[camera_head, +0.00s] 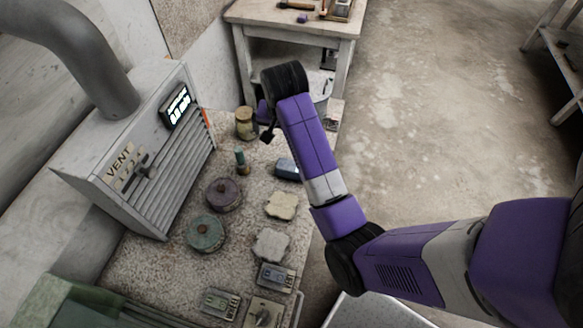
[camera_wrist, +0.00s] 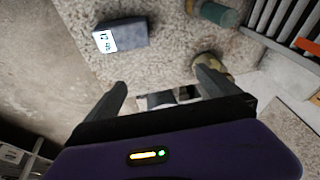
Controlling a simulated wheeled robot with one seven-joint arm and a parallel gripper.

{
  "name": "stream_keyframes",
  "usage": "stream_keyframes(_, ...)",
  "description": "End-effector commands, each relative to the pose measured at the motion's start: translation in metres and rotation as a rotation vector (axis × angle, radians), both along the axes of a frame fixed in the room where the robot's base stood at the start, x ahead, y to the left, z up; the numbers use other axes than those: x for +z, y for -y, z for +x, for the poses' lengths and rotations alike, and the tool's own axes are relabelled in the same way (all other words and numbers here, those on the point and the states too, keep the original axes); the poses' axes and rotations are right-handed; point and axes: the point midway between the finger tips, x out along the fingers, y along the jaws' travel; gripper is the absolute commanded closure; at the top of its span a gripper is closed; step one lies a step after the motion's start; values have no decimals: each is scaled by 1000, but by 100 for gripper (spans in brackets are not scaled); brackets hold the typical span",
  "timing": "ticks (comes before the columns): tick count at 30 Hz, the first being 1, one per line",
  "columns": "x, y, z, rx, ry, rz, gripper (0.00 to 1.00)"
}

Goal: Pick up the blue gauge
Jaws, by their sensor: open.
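The blue gauge (camera_head: 287,169) is a small blue-grey box on the speckled worktop, near its right edge, partly behind my arm in the head view. In the wrist view the blue gauge (camera_wrist: 127,38) lies beyond the fingertips, up and left of the middle, its white display face showing dark digits. My gripper (camera_wrist: 162,82) is open, with its two dark fingers apart and nothing held between them. In the head view my gripper (camera_head: 267,132) is small and dark, above the worktop and farther back than the gauge.
A jar (camera_head: 246,123) and a green-teal bottle (camera_head: 241,163) stand left of the gauge. Purple (camera_head: 223,194) and green (camera_head: 206,232) round pieces and pale scalloped blocks (camera_head: 282,206) lie nearer. A louvred vent box (camera_head: 140,150) bounds the left. Open floor lies right.

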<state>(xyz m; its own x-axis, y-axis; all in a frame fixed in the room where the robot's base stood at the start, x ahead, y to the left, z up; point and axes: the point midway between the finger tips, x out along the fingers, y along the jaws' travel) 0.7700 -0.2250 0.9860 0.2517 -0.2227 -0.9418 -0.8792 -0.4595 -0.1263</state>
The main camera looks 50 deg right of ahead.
Motion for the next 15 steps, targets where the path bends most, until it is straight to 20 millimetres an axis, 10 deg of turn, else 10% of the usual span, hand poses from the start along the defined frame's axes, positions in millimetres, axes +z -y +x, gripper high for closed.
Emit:
stream_keyframes(6,-20,-23,-46,-99,-183,119,0)
stream_keyframes(15,-40,-24,-51,-122,-198,131,0)
